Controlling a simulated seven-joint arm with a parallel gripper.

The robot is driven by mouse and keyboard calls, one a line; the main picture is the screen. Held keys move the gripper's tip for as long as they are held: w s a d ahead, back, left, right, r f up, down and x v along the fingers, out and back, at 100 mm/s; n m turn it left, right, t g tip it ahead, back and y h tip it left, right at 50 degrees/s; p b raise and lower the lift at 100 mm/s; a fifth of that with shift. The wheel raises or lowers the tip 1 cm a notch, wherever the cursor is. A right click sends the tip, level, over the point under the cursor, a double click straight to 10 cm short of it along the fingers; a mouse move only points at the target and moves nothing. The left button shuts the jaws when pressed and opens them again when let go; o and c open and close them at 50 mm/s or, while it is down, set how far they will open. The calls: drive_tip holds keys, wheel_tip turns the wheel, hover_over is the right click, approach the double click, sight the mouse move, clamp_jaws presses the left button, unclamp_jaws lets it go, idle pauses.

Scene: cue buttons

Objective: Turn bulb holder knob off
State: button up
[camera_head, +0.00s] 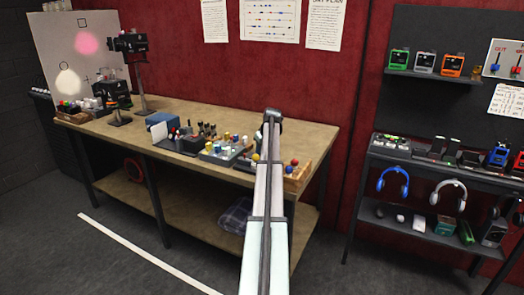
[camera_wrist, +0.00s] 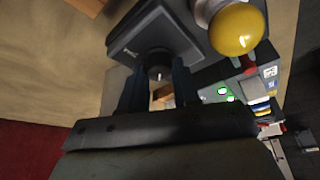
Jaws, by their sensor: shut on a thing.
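In the wrist view, the bulb holder is a dark grey box (camera_wrist: 150,35) with a small dark round knob (camera_wrist: 158,70) on the side facing me. A yellow bulb (camera_wrist: 238,28) in a pale socket sits at its right. My gripper (camera_wrist: 156,82) has one dark finger on each side of the knob and is shut on it. A small light mark shows at the knob's near end. In the head view, my arm stretches over the right part of the workbench and hides the gripper, the knob and most of the holder.
The wooden workbench (camera_head: 170,108) carries several devices. A panel with coloured buttons (camera_head: 222,151) and a wooden rack with coloured knobs (camera_head: 298,174) stand close around my arm. A camera-like device (camera_head: 128,42) stands on a post at the back left. A shelf unit (camera_head: 440,166) is at the right.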

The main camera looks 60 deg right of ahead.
drive_tip(key=shift+d+n+y, duration=0.1)
drive_tip(key=shift+n+y, duration=0.4)
drive_tip(key=shift+n, duration=0.7)
drive_tip(key=shift+s+n, duration=0.1)
drive_tip(key=shift+n, duration=0.2)
drive_tip(key=o, duration=1.1)
drive_tip(key=shift+c, duration=0.2)
drive_tip(key=v, duration=1.3)
drive_tip(key=shift+s+r, duration=0.3)
